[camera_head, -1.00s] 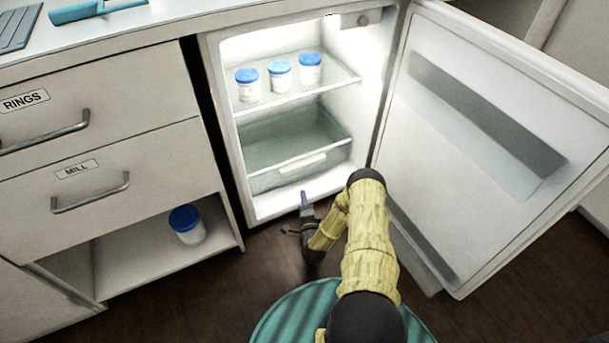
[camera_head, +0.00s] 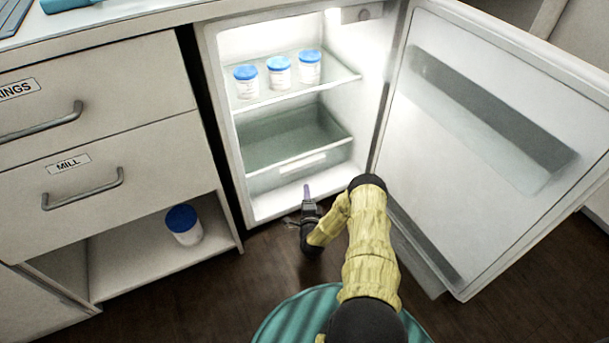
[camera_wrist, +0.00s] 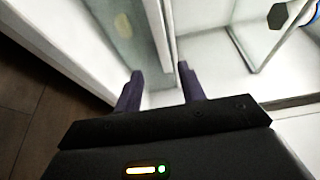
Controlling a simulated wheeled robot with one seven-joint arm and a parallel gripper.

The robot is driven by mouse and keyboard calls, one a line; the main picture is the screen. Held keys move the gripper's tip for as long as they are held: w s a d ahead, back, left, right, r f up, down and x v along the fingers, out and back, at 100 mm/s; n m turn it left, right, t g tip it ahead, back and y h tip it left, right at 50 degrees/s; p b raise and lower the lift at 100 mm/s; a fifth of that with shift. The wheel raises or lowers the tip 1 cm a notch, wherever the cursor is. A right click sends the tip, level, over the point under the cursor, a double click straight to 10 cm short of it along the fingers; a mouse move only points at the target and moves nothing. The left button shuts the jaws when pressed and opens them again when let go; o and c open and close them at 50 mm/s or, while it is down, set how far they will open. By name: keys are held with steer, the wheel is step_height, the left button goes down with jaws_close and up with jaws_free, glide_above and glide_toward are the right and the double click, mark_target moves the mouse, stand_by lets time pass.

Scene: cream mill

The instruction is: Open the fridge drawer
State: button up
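The fridge drawer (camera_head: 262,182) is a clear, greenish bin low in the open fridge, below the glass shelf. Its front carries a pale handle strip (camera_head: 303,163). It sits inside the fridge and looks shut. My gripper (camera_head: 307,188) is just in front of the fridge's bottom edge, below the handle strip. In the wrist view my gripper (camera_wrist: 160,88) has its two dark fingers spread apart, with nothing clearly held. A pale strip and a greenish clear panel run just beyond the fingers there. I cannot tell whether the fingers touch the drawer.
The fridge door (camera_head: 480,150) stands wide open on the right. Several blue-lidded jars include three on the glass shelf (camera_head: 300,88) and one in the open cabinet bay (camera_head: 184,225). Cabinet drawers (camera_head: 95,180) stand at left. Dark floor (camera_head: 200,290) is clear in front.

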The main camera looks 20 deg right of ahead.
mark_target(304, 167)
steer(key=b+x, duration=0.5)
steer(key=x, duration=0.6)
steer(key=shift+w+d+b, duration=0.1)
steer(key=shift+w+b, duration=0.25)
steer(key=shift+w, duration=0.05)
jaws_close()
